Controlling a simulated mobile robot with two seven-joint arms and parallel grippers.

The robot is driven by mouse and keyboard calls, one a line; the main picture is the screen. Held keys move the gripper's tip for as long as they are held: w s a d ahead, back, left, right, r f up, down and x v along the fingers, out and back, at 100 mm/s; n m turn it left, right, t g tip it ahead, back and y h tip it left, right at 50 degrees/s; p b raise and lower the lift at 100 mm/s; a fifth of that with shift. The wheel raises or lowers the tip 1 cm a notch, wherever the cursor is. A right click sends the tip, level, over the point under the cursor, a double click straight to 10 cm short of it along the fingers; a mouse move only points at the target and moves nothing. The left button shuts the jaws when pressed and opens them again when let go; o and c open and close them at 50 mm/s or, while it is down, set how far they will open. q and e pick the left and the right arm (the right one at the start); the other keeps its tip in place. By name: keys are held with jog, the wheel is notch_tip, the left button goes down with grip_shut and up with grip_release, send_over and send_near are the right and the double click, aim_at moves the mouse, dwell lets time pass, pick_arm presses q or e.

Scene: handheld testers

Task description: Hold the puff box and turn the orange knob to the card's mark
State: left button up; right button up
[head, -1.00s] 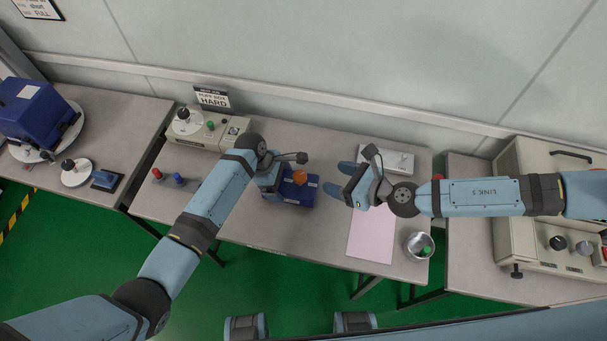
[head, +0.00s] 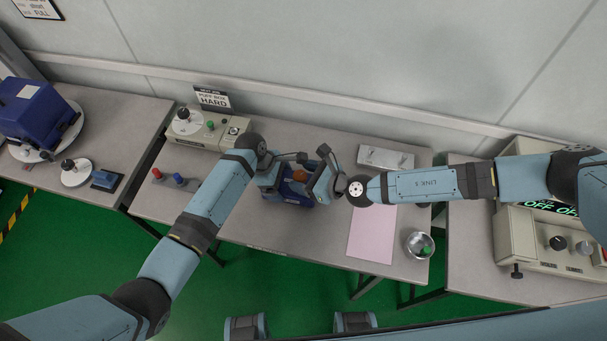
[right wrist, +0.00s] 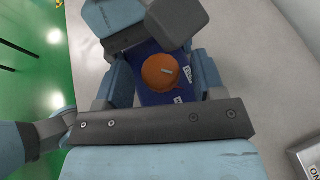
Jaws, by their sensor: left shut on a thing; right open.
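The puff box is a small dark blue box (head: 296,199) on the middle table. Its orange knob (right wrist: 160,72) shows from above in the right wrist view, with a pale line on its top. The card (head: 213,99) at the back reads "PUFF BOX HARD".
A pink sheet (head: 371,233), a metal cup (head: 419,244) and a grey switch box (head: 386,158) are to the right.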

jog(key=c, duration=0.9)
jog(key=shift+a+m, duration=0.15)
jog(key=shift+m, duration=0.15)
jog(key=shift+t+h, duration=0.3)
jog(key=shift+t, duration=0.2)
jog(key=m+t+h, duration=0.1)
jog(key=m, duration=0.1)
jog(key=m+t+h, duration=0.1)
jog(key=m+h, duration=0.1)
jog(key=shift+s+a+t, duration=0.15)
jog(key=shift+a+t, duration=0.05)
jog(key=shift+t, duration=0.2)
jog(key=shift+m+t+h, duration=0.8)
jog(key=shift+m+h, duration=0.7)
jog(key=shift+h, duration=0.2)
